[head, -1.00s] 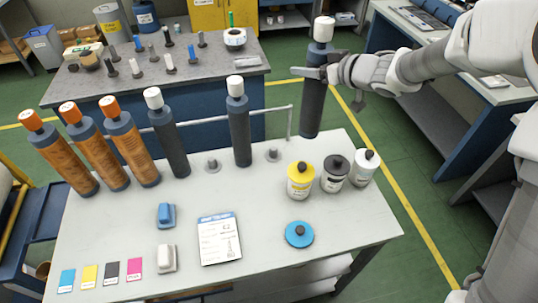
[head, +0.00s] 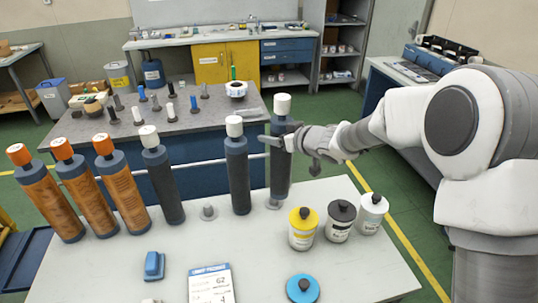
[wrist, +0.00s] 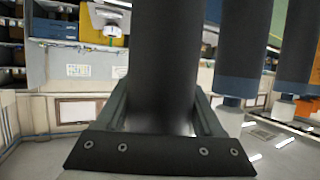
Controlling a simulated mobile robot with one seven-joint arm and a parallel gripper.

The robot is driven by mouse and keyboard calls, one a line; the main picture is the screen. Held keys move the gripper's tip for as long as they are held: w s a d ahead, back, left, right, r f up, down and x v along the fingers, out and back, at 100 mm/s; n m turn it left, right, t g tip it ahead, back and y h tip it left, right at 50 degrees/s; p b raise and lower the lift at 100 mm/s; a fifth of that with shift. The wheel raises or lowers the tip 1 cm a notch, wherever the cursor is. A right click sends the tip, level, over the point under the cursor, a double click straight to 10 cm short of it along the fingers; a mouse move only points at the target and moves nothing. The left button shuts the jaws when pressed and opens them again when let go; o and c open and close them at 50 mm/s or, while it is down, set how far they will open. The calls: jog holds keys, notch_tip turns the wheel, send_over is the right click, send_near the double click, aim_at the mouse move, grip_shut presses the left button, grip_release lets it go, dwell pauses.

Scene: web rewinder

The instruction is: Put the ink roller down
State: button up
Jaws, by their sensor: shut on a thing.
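The ink roller (head: 281,172) is a dark grey cylinder with a blue collar and a white cap. My gripper (head: 284,143) is shut around its upper part and holds it nearly upright. In the head view its lower end is right at a short grey peg (head: 273,204) at the table's back edge. I cannot tell whether it rests on the peg or hangs just above it. In the wrist view the roller (wrist: 163,60) fills the space between the two fingers.
A like dark roller (head: 237,170) stands close to the left, past it a bare peg (head: 208,212), another dark roller (head: 163,182) and orange-brown rollers. Yellow (head: 302,230), dark-lidded (head: 340,222) and white (head: 372,214) pots stand at the front right. The worktable (head: 375,268) has free room in front.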

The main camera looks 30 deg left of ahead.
jog(key=shift+a+f, duration=0.65)
jog(key=shift+a, duration=0.35)
jog(key=shift+f+b, duration=0.5)
jog(key=shift+f, duration=1.3)
jog(key=shift+f, duration=0.2)
jog(key=o, duration=1.5)
jog(key=shift+o, duration=0.2)
jog(key=v, duration=1.2)
